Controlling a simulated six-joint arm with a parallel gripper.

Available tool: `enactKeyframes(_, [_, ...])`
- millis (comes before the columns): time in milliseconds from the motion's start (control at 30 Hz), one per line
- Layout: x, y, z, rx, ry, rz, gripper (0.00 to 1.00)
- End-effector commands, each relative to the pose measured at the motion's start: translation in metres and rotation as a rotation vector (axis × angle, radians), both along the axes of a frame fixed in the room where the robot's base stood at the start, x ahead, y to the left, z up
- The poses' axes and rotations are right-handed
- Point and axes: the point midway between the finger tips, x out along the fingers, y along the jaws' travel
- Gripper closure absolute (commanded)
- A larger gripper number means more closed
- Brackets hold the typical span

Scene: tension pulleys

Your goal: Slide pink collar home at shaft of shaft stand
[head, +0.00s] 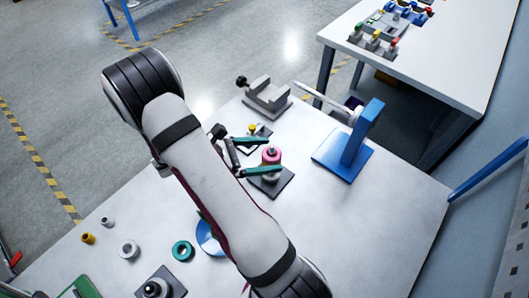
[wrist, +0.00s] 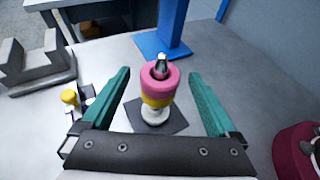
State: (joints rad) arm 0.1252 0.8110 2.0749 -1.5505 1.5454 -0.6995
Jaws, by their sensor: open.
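The pink collar (head: 271,155) sits around an upright metal post with its tip showing above it; it also shows in the wrist view (wrist: 160,84). A yellow band (wrist: 157,101) and a pale base (wrist: 155,115) are below it, on a dark square plate (head: 277,187). My gripper (wrist: 159,75) is open, with one teal finger on each side of the collar and a gap to both; it also shows in the head view (head: 272,155). A blue stand (head: 357,142) behind right carries a pale, near-horizontal shaft (head: 322,97).
A grey notched block (head: 268,97) stands at the table's back edge. A small yellow-topped part (wrist: 69,97) is left of my gripper. A teal ring (head: 182,250), a pale ring (head: 129,249) and a second post plate (head: 168,284) lie front left.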

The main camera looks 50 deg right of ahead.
Motion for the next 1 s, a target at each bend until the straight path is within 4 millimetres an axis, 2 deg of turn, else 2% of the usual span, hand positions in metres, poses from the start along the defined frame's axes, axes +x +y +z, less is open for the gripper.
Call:
enactKeyframes(267, [0.000,0.000,0.000,0.000,0.000,0.000,0.06])
enactKeyframes(367, [0.005,0.006,0.003,-0.001,-0.002,0.003,0.06])
enactKeyframes(467, [0.015,0.024,0.011,0.000,-0.005,0.005,0.06])
enactKeyframes(700, [0.051,0.087,0.040,0.000,-0.006,0.004,0.06])
enactKeyframes(800, [0.062,0.107,0.049,0.001,-0.003,0.003,0.06])
enactKeyframes(1000, [0.072,0.126,0.058,0.001,-0.001,0.001,0.06])
